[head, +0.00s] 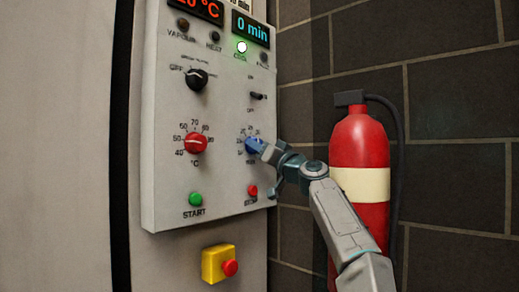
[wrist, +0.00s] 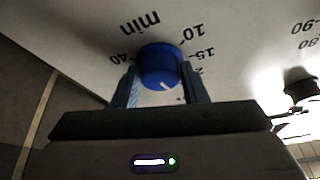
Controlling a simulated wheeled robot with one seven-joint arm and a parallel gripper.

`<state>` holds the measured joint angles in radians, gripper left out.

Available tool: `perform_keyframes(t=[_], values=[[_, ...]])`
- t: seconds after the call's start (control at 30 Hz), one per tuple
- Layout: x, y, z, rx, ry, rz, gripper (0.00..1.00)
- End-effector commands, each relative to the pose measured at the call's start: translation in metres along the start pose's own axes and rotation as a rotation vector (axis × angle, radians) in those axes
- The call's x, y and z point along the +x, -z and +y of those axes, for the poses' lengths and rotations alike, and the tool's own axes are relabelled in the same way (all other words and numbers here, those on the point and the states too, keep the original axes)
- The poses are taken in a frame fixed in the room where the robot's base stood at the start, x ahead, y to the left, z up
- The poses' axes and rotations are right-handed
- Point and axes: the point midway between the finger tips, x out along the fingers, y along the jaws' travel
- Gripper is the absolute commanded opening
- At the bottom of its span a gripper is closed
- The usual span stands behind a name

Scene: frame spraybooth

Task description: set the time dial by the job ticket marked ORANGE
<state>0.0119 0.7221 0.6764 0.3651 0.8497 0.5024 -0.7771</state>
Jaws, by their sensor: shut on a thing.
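The blue time dial (head: 253,146) sits at the lower right of the grey control panel. Its scale is marked min. In the wrist view the blue dial (wrist: 160,64) stands between the two fingers of my gripper (wrist: 158,78), which is shut on it. The dial's white mark points toward the bottom of that view, where the fingers and palm hide the scale numbers. The 10, 15 and 40 marks show around it. In the head view my gripper (head: 265,150) reaches the dial from the right. The time display (head: 251,29) reads 0 min. No ticket marked ORANGE is readable.
The red temperature dial (head: 195,143) is left of the blue dial. The black selector (head: 196,79) is above it. The green START (head: 195,199) and red STOP (head: 252,190) buttons are below. A fire extinguisher (head: 359,150) stands right, behind my arm. A yellow-red emergency button (head: 218,264) is lower.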

Motion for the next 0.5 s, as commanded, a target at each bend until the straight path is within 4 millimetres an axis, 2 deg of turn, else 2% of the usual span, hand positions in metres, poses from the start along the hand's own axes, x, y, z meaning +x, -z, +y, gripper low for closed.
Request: perform_keyframes(t=[0.5], values=[[0.0016,0.0007,0.0000,-0.107,0.045,0.003,0.17]])
